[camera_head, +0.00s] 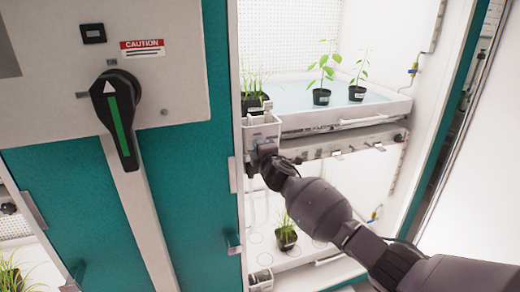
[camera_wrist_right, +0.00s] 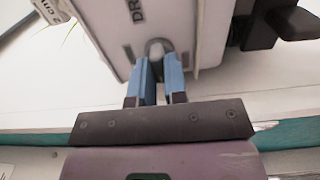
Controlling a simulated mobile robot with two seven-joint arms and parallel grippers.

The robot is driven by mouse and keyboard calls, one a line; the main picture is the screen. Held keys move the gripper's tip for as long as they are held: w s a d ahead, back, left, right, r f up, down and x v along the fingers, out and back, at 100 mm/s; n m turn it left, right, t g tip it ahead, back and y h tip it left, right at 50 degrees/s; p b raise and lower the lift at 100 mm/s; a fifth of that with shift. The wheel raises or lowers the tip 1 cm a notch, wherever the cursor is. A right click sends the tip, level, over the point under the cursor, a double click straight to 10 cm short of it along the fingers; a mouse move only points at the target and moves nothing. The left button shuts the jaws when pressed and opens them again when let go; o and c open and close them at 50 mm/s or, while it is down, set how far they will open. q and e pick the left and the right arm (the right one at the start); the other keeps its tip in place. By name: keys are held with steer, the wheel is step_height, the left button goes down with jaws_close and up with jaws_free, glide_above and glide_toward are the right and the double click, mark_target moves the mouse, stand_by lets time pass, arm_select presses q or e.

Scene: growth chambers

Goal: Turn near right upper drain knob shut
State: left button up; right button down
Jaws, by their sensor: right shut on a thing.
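The upper drain box (camera_head: 264,129) is a white box at the front left corner of the upper tray. It also shows in the right wrist view (camera_wrist_right: 185,22), with lettering beginning "DR" on its face. A small grey knob (camera_wrist_right: 157,47) sits on that face. My right gripper (camera_wrist_right: 160,72) has its blue fingers shut on the knob, one on each side. In the head view the right gripper (camera_head: 258,152) is at the box front and hides the knob. The knob's turn angle is hard to tell. My left gripper is not in view.
The upper tray (camera_head: 375,112) holds potted seedlings. A lower tray (camera_head: 325,272) holds a grassy pot, with another white box (camera_head: 261,280) at its corner. A teal cabinet with a black switch handle (camera_head: 115,115) stands left. A dark block (camera_wrist_right: 275,22) is beside the drain box.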

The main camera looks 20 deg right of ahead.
steer(key=c, duration=1.1)
jaws_free()
steer(key=shift+a, duration=0.1)
steer(key=shift+c, duration=0.2)
steer(key=s, duration=1)
steer(key=shift+s+d, duration=0.25)
steer(key=shift+s, duration=0.15)
